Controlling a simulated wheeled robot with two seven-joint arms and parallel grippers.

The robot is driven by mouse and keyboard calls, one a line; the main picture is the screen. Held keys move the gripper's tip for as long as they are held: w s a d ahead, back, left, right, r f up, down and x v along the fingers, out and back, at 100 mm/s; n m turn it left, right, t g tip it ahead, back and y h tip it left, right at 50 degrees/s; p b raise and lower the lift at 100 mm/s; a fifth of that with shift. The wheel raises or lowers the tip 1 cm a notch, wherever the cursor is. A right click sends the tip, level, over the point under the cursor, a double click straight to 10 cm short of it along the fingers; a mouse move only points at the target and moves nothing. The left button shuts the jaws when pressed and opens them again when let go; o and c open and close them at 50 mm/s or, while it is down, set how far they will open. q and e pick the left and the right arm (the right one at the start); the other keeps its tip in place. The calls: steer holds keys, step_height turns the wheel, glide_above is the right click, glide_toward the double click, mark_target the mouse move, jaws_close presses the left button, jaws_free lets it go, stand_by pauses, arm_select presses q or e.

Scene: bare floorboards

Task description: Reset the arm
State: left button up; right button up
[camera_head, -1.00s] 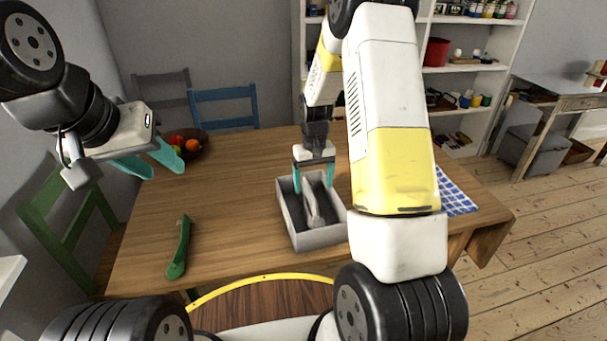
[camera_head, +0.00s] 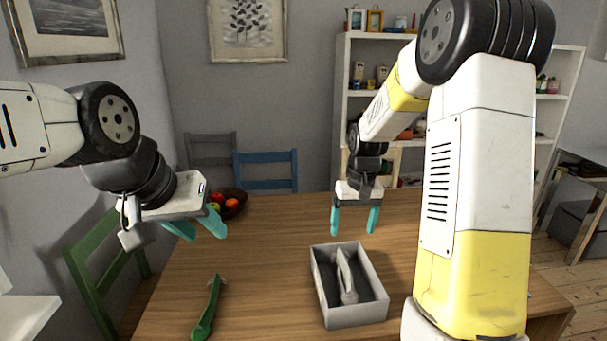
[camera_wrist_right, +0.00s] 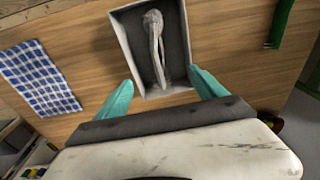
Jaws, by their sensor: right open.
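My right gripper (camera_head: 355,220) is open and empty, its teal fingers hanging above the wooden table behind a grey box. It also shows in the right wrist view (camera_wrist_right: 160,92), with the box beyond the fingertips. The grey box (camera_head: 357,318) stands on the table and holds a pale grey elongated object (camera_head: 346,277) lying lengthwise inside. My left gripper (camera_head: 203,229) is over the table's left part, near a fruit bowl; its teal fingers are apart with nothing seen between them.
The wooden table (camera_head: 265,270) carries a green long-handled object (camera_head: 208,310) at left and a dark bowl (camera_head: 236,205) of fruit. A blue checked cloth (camera_wrist_right: 40,78) lies on the table. Green (camera_head: 100,280) and blue (camera_head: 268,170) chairs and shelves (camera_head: 345,80) surround it.

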steer(key=s+a+r+t, duration=0.1)
steer(key=s+r+t, duration=0.1)
steer(key=s+r, duration=0.6)
steer(key=s+a+r+t+y, duration=0.1)
steer(key=s+r+t, duration=0.2)
steer(key=s+r, duration=0.5)
steer(key=s, duration=0.6)
steer(key=shift+s+a+y, duration=0.3)
steer(key=shift+s, duration=0.05)
